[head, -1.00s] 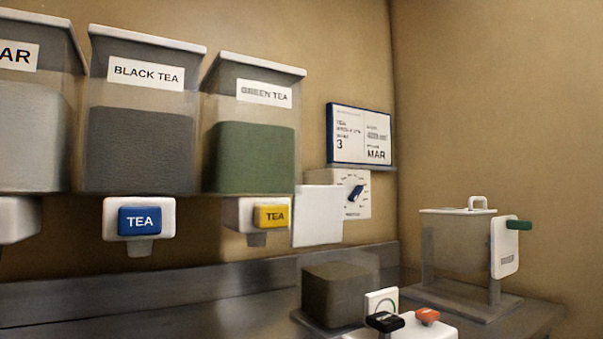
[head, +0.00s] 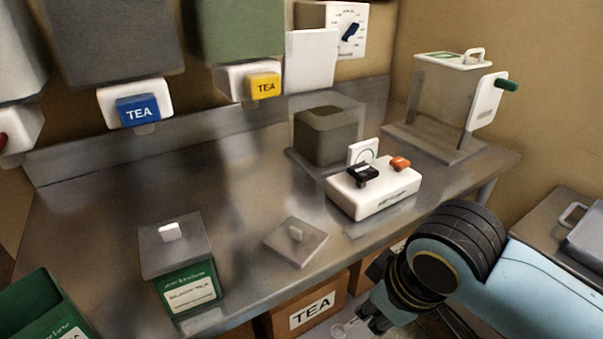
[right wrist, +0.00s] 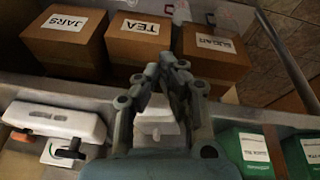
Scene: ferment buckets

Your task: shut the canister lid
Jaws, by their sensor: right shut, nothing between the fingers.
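A green canister labelled black tea (head: 190,290) stands upright on the counter in the head view, with a grey square lid (head: 172,248) with a white knob over its top. A second grey square lid (head: 297,241) with a small knob lies flat on the counter to its right. Another green canister (head: 40,312) is cut off at the lower left and looks open on top. My right gripper (head: 375,318) is in front of the counter edge, apart from the lids; in the right wrist view its fingers (right wrist: 165,72) are shut and empty. My left gripper is not in view.
A white device (head: 372,195) with black and orange parts stands right of the loose lid. A dark block-filled bin (head: 325,138) and a clear container (head: 443,95) with a green handle stand behind. Tea dispensers hang above. Cardboard boxes (head: 310,308) sit below the counter.

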